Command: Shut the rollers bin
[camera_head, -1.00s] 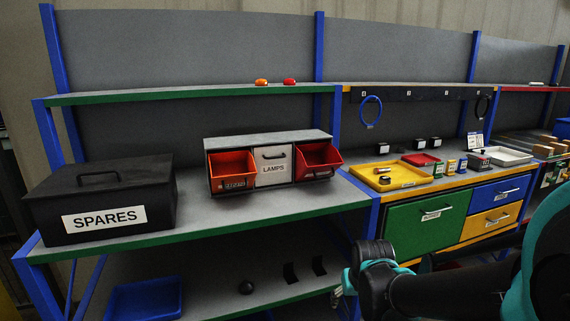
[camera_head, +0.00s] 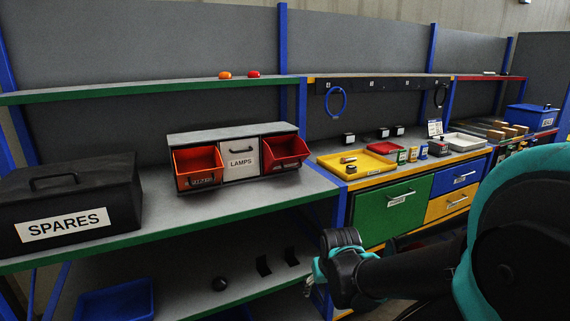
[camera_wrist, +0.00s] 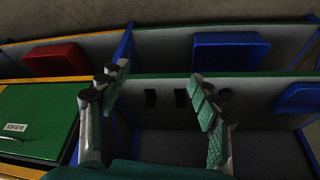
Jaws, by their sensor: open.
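A grey three-bin unit (camera_head: 230,133) stands on the green-edged shelf in the head view. Its orange left bin (camera_head: 198,163) and red right bin (camera_head: 286,151) are tipped open; the white middle bin (camera_head: 240,158), labelled LAMPS, is shut. The label on the orange bin is too small to read surely, and none is legible on the red one, so I cannot tell which is the rollers bin. My gripper (camera_head: 318,270) is low and right of the unit, apart from it. In the wrist view my gripper (camera_wrist: 158,78) is open, with nothing between its fingers.
A black SPARES box (camera_head: 70,195) stands left of the unit. A yellow tray (camera_head: 356,162) is on the bench to the right, above a green drawer (camera_head: 392,211). A blue tray (camera_head: 115,300) lies on the lower shelf. Shelf in front of the unit is clear.

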